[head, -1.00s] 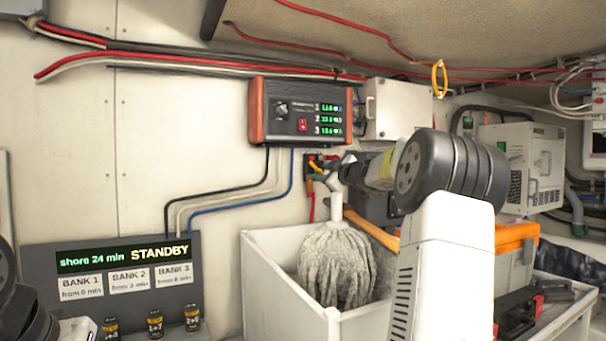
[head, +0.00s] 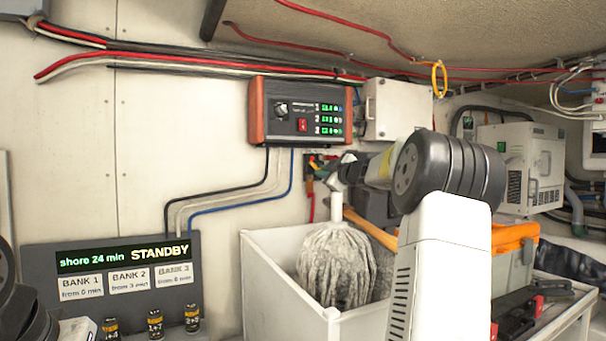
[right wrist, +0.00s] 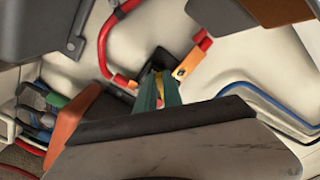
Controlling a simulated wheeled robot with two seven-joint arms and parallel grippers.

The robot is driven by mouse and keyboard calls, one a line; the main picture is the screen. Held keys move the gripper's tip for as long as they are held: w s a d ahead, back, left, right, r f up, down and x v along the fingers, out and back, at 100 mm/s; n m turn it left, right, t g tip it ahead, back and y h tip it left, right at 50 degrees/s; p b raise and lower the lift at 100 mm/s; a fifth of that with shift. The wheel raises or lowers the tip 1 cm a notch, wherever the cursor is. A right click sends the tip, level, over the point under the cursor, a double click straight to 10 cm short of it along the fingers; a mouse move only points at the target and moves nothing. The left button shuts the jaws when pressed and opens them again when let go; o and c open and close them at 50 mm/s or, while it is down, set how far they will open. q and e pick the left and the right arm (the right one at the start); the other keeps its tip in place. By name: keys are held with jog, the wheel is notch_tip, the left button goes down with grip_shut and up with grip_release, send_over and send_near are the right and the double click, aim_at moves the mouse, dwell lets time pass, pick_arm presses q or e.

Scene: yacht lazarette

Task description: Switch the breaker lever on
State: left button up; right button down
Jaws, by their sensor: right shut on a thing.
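My right gripper (right wrist: 160,92) reaches the wall below the panel and mostly hides the breaker there. In the right wrist view its two green-sided fingers are shut close together, with a narrow yellowish piece between them, which I take to be the breaker lever (right wrist: 160,84). Orange metal tabs (right wrist: 187,66) with a bolt and red cable ends sit just beyond the fingertips. In the head view the breaker area (head: 312,160) shows as a small dark patch with red parts. The lever's angle cannot be told. My left gripper is out of view; only dark arm parts show at the lower left.
A display panel (head: 298,112) with green readouts is on the wall above. A white bin (head: 285,300) with a grey mop (head: 337,262) stands below my right arm. A board (head: 125,250) reading STANDBY is at lower left. An orange-lidded toolbox (head: 515,262) stands at right.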

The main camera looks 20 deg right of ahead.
jog(key=shift+d+r+n, duration=0.15)
jog(key=shift+r+n, duration=0.3)
jog(key=shift+n, duration=0.9)
jog(key=shift+d+r+n, duration=0.2)
jog(key=shift+r+n, duration=0.2)
jog(key=shift+n, duration=1)
jog(key=shift+d+r+n, duration=0.15)
jog(key=shift+r+n, duration=0.3)
jog(key=shift+n, duration=0.9)
jog(key=c, duration=1.5)
grip_release()
jog(key=shift+s+d, duration=0.2)
jog(key=shift+s, duration=1.1)
jog(key=shift+s+d, duration=0.15)
jog(key=shift+s, duration=1.1)
jog(key=shift+s+d, duration=0.2)
jog(key=shift+s, duration=1.1)
